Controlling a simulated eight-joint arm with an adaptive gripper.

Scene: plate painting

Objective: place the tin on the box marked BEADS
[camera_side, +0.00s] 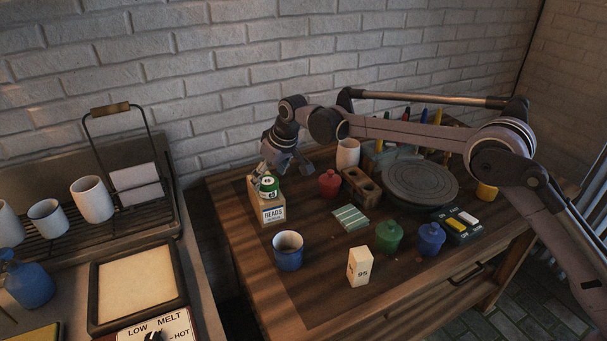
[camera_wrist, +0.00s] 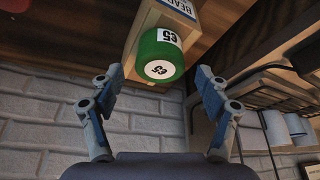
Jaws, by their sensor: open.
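The green tin (camera_side: 269,188), with a white numbered label, sits upright on the box marked BEADS (camera_side: 272,213) at the left of the wooden table. In the wrist view the tin (camera_wrist: 160,52) shows its numbered end, and the BEADS box (camera_wrist: 150,17) lies behind it. My gripper (camera_side: 284,169) is open just above and behind the tin. In the wrist view its two fingers (camera_wrist: 160,76) are spread to either side with a visible gap between each and the tin.
A blue cup (camera_side: 288,252) and a cream box marked 95 (camera_side: 359,267) stand in front. A red jar (camera_side: 329,184), a wooden block (camera_side: 361,188) and a round turntable (camera_side: 419,182) stand to the right. A rack with white cups (camera_side: 92,199) is at left.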

